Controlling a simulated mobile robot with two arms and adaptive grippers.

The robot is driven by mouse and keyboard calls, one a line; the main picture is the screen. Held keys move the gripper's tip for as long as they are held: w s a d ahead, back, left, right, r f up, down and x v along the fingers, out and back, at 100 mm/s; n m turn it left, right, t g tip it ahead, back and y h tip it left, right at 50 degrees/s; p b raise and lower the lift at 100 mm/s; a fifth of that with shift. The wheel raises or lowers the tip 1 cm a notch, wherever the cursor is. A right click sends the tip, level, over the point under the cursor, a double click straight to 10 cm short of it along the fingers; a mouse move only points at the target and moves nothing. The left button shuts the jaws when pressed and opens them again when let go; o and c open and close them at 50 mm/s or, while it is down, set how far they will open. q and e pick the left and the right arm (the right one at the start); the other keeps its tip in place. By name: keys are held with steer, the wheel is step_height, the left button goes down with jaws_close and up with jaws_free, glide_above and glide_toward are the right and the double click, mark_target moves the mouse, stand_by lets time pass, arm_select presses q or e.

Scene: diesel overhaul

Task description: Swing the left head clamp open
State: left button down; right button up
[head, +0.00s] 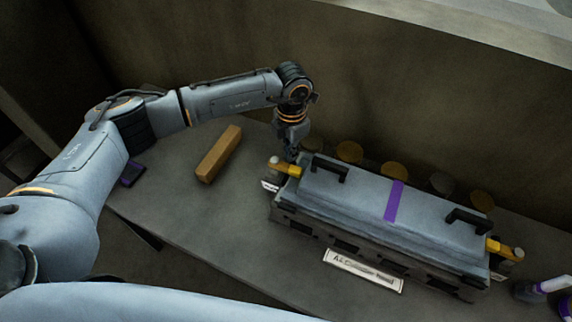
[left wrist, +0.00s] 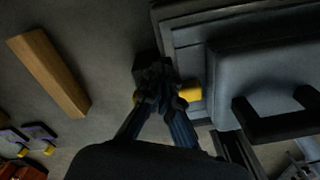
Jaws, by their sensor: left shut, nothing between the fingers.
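The left head clamp (head: 288,168), a yellow bar with an orange end, sits at the left end of the blue-grey cylinder head (head: 350,195). In the left wrist view part of the yellow clamp (left wrist: 190,91) shows just right of the fingers; the rest is hidden behind them. My left gripper (head: 291,154) is shut and empty, pointing down beside the clamp. In the left wrist view its fingertips (left wrist: 156,88) are close together; I cannot tell whether they touch the clamp. A second yellow clamp (head: 504,249) is at the right end. My right gripper is not in view.
The head carries two black handles and a purple stripe (head: 395,201) on a dark block. A wooden bar (head: 218,153) lies left on the bench. Several round discs (head: 349,151) lie behind the block, a label plate (head: 362,271) in front, bottles (head: 544,288) at right.

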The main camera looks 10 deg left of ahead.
arm_select(q)
steer(key=shift+f+b, duration=0.35)
steer(key=shift+f, duration=0.15)
steer(key=shift+r, duration=0.25)
steer(key=shift+s, duration=0.2)
